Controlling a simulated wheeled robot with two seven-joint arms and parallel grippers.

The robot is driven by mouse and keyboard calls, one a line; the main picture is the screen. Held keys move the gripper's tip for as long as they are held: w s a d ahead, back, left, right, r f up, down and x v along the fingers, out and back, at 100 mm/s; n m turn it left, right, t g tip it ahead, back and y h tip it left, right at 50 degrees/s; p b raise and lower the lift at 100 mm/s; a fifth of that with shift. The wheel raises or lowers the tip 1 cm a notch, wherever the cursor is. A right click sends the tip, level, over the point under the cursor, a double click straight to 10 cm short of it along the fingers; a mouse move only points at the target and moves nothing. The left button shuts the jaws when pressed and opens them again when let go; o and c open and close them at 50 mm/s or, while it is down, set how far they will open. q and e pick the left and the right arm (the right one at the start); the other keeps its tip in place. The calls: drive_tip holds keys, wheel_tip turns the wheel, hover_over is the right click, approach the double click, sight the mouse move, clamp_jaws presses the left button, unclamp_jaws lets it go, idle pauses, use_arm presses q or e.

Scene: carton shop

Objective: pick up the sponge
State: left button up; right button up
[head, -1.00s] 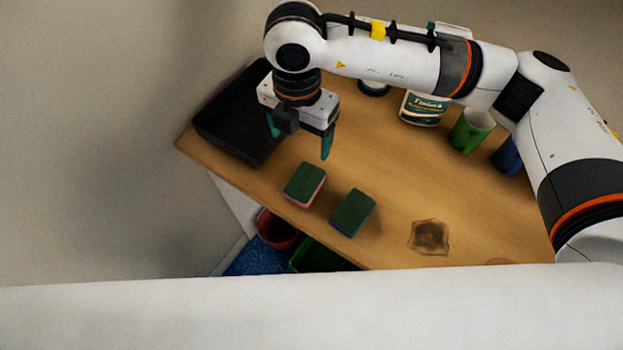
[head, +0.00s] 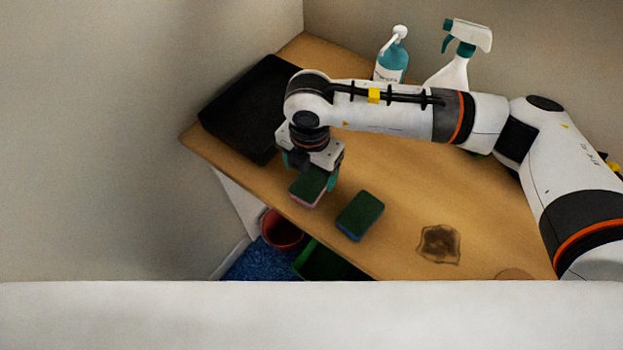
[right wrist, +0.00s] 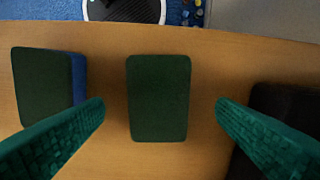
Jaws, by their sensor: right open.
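A sponge with a dark green top and pink underside (head: 307,190) lies on the wooden table near its left front edge. A second sponge, green over blue (head: 360,215), lies to its right. My right gripper (head: 313,178) is over the pink-sided sponge, pointing down, with its teal fingers apart. In the right wrist view that sponge (right wrist: 159,98) sits between the two open fingers, with a gap on each side. The blue-sided sponge (right wrist: 45,88) is at the left there, beyond the left finger. My left gripper is not in view.
A black tray-like object (head: 245,108) lies at the table's left corner, close to my gripper. A pump bottle (head: 392,62) and a spray bottle (head: 455,70) stand at the back. A dark stain (head: 439,245) marks the table's right front. A red bin (head: 282,232) is below the edge.

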sight(311, 181)
wheel_tip(311, 181, down, 4)
drive_tip(key=shift+w+d+r+p, duration=0.1)
drive_tip(key=shift+d+r+p, duration=0.05)
drive_tip(key=shift+p, duration=0.75)
drive_tip(key=shift+f, duration=0.65)
drive_tip(key=c, duration=1)
